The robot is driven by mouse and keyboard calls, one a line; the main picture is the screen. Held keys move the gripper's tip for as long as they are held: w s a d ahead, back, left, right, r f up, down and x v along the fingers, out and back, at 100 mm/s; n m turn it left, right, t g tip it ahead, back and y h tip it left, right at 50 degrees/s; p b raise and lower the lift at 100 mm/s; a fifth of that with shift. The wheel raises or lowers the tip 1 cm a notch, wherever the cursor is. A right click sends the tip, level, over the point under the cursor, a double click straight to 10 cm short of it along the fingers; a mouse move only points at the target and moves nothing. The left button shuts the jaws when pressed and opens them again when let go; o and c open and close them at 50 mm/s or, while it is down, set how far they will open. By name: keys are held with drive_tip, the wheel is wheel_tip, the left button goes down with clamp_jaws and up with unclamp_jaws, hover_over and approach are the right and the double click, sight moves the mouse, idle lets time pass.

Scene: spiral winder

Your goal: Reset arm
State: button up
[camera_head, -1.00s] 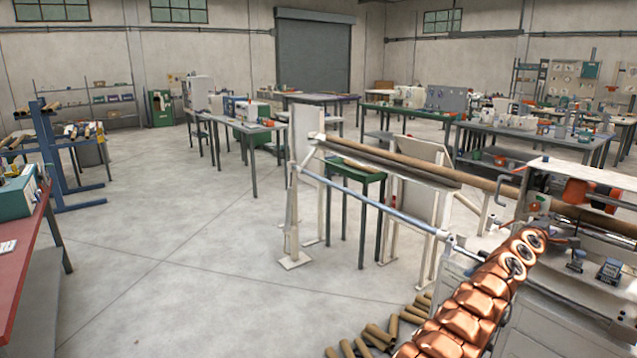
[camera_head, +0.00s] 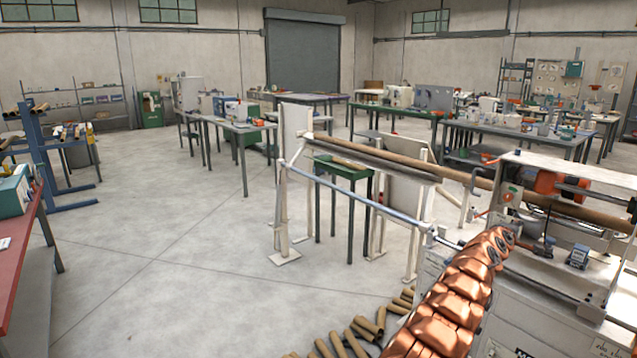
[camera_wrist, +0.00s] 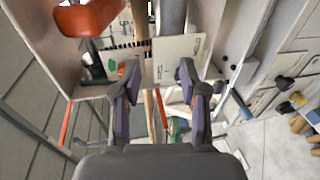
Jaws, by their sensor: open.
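My gripper (camera_wrist: 156,88) shows in the wrist view, open, with nothing between its two dark fingers. Behind the fingers in that view are a pale machine panel (camera_wrist: 182,60) and a brown tube, partly hidden. In the head view my copper-coloured arm reaches up from the bottom right beside the winder; the gripper itself cannot be made out there. The spiral winder (camera_head: 570,215) stands at the right, with a long brown tube (camera_head: 395,160) running out of it to the left along a white stand.
Several cardboard tubes (camera_head: 350,338) lie on the floor at the bottom centre. A red-topped bench (camera_head: 22,250) is at the left edge and a blue rack (camera_head: 48,165) stands behind it. Work tables (camera_head: 520,135) fill the back. The floor at centre left is clear.

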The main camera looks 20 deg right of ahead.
drive_tip(key=w+a+f+m+t+y, duration=0.15)
drive_tip(key=w+a+y, duration=0.35)
drive_tip(key=a, duration=0.7)
drive_tip(key=w+a+f+m+y, duration=0.1)
drive_tip(key=w+a+f+y, duration=0.15)
drive_tip(key=w+a, duration=0.75)
drive_tip(key=s+a+r+y, duration=0.2)
drive_tip(key=s+a, duration=0.1)
drive_tip(key=a, duration=0.7)
drive_tip(key=s+a+r+y, duration=0.2)
drive_tip(key=s+a, duration=0.1)
drive_tip(key=a, duration=0.6)
drive_tip(key=s+a+r+y, duration=0.2)
drive_tip(key=s+a, duration=0.1)
drive_tip(key=a, duration=0.7)
drive_tip(key=s+a+n+g+y, duration=0.1)
drive_tip(key=s+a+g, duration=0.1)
drive_tip(key=s+a, duration=0.65)
drive_tip(key=s+a+g+y, duration=0.1)
drive_tip(key=s+a+g, duration=0.35)
drive_tip(key=s, duration=0.75)
drive_tip(key=s+a+f+m+g, duration=0.1)
drive_tip(key=s+a+f, duration=0.1)
drive_tip(key=s, duration=1.3)
drive_tip(key=s+a+f+m+g+h, duration=0.1)
drive_tip(key=s+f+m+g, duration=0.1)
drive_tip(key=s, duration=1.3)
drive_tip(key=shift+a+f, duration=0.25)
drive_tip(key=shift+a, duration=0.1)
drive_tip(key=shift+m, duration=0.25)
